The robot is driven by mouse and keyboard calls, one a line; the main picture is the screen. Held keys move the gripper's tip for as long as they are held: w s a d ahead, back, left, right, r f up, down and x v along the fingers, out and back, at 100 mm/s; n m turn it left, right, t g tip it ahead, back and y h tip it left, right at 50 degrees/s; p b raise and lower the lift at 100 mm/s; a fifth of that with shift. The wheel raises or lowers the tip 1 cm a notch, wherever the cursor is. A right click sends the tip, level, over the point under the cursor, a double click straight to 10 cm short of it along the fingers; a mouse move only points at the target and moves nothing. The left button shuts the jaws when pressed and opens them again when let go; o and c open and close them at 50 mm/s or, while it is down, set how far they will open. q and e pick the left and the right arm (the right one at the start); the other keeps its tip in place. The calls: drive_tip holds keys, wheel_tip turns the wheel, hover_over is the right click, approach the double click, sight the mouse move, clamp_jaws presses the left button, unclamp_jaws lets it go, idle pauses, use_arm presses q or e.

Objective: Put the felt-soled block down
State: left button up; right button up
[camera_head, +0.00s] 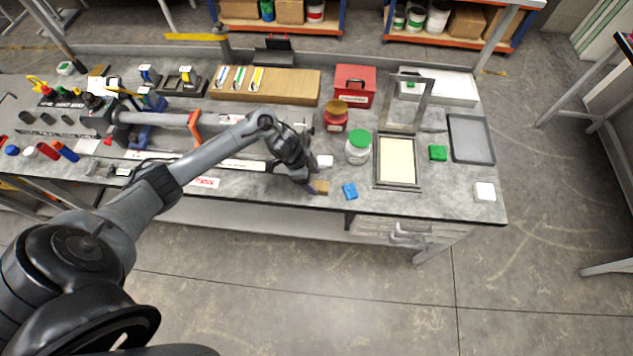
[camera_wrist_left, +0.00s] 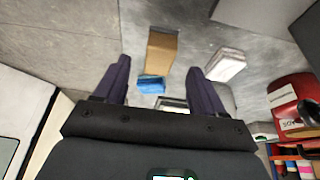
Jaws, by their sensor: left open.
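A tan-brown block (camera_head: 320,187) lies near the front edge of the grey bench, right beside my left gripper (camera_head: 306,184). It also shows in the left wrist view (camera_wrist_left: 162,54), lying between and slightly beyond my spread fingertips, with gaps to both. It seems to rest on the bench. I take it as the felt-soled block, but its sole is hidden and I cannot confirm this. My left gripper is open and holds nothing. My right gripper does not show.
A blue block (camera_head: 350,191) lies just right of the tan one, and a white block (camera_head: 325,160) lies behind it. Bare bench lies around the blocks.

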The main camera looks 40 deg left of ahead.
use_arm(q)
drive_tip(key=v, duration=0.6)
drive_tip(key=s+d+n+t+y, duration=0.2)
drive_tip(key=s+d+t, duration=0.2)
drive_tip(key=d, duration=1.1)
drive_tip(key=s+r+n+g, duration=0.1)
drive_tip(key=s+r+n, duration=0.1)
drive_tip(key=s, duration=0.3)
drive_tip(key=s+a+r+n+g+y, duration=0.1)
drive_tip(key=s+r+n, duration=0.1)
drive_tip(key=s, duration=0.3)
drive_tip(key=s+r+n+g, duration=0.1)
drive_tip(key=s+r+n, duration=0.1)
drive_tip(key=s, duration=0.3)
drive_tip(key=shift+a+n, duration=0.3)
drive_tip(key=shift+s+p, duration=0.1)
drive_tip(key=shift+p, duration=0.2)
wheel_tip(320, 180, up, 12)
drive_tip(key=p, duration=1.1)
drive_tip(key=shift+f+p, duration=0.2)
drive_tip(key=shift+p, duration=0.15)
